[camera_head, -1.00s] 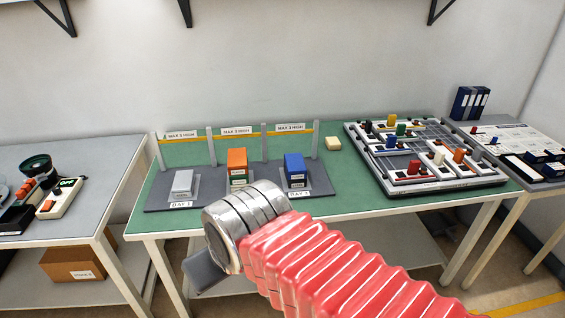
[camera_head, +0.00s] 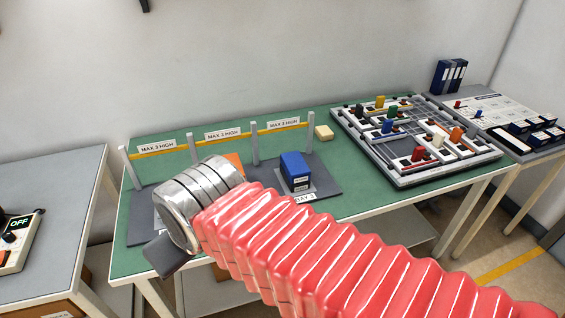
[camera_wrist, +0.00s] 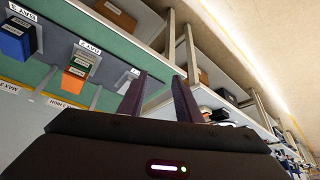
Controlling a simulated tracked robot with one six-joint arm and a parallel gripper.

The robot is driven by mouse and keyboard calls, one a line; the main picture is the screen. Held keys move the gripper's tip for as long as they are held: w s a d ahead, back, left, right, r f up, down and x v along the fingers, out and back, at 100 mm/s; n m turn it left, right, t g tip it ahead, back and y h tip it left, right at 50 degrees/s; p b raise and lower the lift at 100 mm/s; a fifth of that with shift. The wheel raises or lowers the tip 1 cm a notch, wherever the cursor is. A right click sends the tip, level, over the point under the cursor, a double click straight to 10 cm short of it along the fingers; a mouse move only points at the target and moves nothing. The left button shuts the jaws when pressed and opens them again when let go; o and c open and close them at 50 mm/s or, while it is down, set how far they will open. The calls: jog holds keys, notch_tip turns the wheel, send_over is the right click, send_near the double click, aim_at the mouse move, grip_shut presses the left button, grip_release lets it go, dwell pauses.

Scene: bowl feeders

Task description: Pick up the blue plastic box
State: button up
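The blue plastic box (camera_head: 295,171) stands in bay 3, at the right end of the grey rack base (camera_head: 328,178) on the green table. In the wrist view the blue box (camera_wrist: 16,42) shows at the upper left, with a white label. My gripper (camera_wrist: 160,85) is open, its two dark fingers apart with nothing between them. It is well away from the blue box and points off to one side of it.
An orange box (camera_wrist: 82,63) stands in bay 2, mostly hidden by my wrist in the head view. Rack posts and yellow rails (camera_head: 278,131) run behind the bays. A cream block (camera_head: 324,132) lies behind. A board with coloured blocks (camera_head: 415,140) fills the table's right.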

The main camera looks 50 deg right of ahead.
jog(key=shift+w, duration=0.5)
jog(key=shift+o, duration=0.5)
jog(key=shift+d, duration=0.1)
